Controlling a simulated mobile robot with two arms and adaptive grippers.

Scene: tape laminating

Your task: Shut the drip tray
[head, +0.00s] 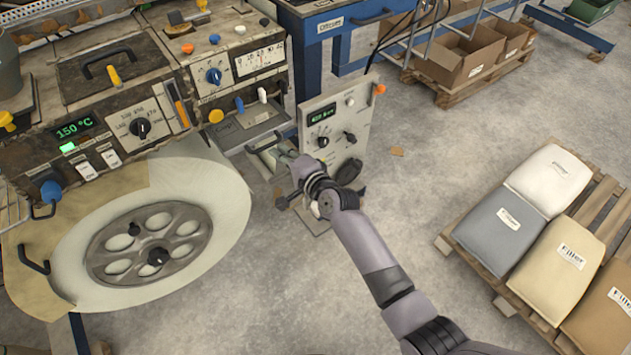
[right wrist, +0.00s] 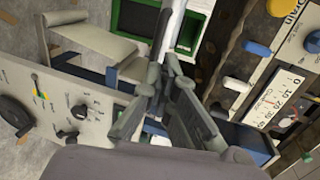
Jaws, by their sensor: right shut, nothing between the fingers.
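What looks like the drip tray (head: 253,132) is a small metal tray low at the front right of the machine. Its front, with a bar-like handle, stands out toward the open floor, partly hidden behind my right gripper. My right gripper (head: 278,154) is shut and empty, close to the tray's front; I cannot tell whether it touches it. In the right wrist view my right gripper (right wrist: 158,82) shows dark fingers, with a blue-edged box-like part (right wrist: 255,142) beside and beyond them. My left gripper is not in view.
A control box (head: 335,125) with knobs and a green display stands just right of the gripper. A large white roll (head: 150,235) is at the left. A pallet with filler bags (head: 500,222) stands at the right.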

